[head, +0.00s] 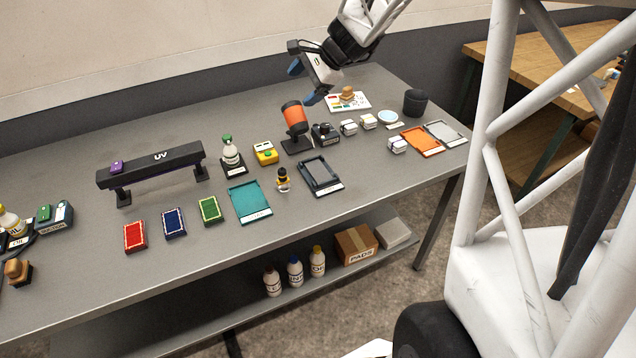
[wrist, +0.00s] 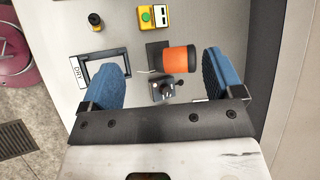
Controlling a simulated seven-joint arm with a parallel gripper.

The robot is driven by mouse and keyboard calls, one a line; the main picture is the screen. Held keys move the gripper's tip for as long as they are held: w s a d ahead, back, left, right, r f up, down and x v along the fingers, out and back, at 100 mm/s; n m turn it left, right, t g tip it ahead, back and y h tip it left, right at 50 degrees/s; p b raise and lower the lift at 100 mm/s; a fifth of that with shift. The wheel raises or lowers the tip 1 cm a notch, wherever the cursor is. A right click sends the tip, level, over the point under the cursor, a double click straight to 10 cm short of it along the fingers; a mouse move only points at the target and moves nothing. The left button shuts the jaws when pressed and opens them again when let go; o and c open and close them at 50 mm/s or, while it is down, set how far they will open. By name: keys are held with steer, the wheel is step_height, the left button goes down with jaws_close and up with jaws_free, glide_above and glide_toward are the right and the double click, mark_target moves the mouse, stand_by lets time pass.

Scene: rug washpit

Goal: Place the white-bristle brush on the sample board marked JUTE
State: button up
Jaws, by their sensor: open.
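My gripper (head: 305,83) is open and empty above the back of the bench. In the wrist view its two blue fingers (wrist: 165,68) are spread wide, with an orange cylinder between them in the picture. A small wooden brush-like block (head: 347,94) sits on a white card with colour patches at the back right. Another wooden brush-like piece (head: 15,268) stands at the left edge. I cannot tell which has white bristles. Flat boards in teal (head: 248,202), orange (head: 422,141) and grey (head: 446,132) lie on the bench; their labels are too small to read.
Below my gripper are the orange cylinder on its stand (head: 294,116) and a black device (head: 325,132). A DRY-labelled frame (wrist: 105,69) lies nearby. A long UV bar (head: 152,163) stands left.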

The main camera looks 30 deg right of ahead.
steer(key=s+a+n+h, duration=0.2)
steer(key=s+a+n, duration=0.2)
steer(key=s, duration=0.7)
steer(key=s+a+r+n+g+h, duration=0.1)
steer(key=s+a+n, duration=0.3)
steer(key=s, duration=0.7)
steer(key=s+a+n+g+h, duration=0.1)
steer(key=s+a+n+h, duration=0.2)
steer(key=s+n, duration=0.4)
steer(key=s+a, duration=0.1)
steer(key=s, duration=0.3)
steer(key=shift+s+a+r+n+h, duration=0.35)
steer(key=shift+s+a+n+h, duration=0.05)
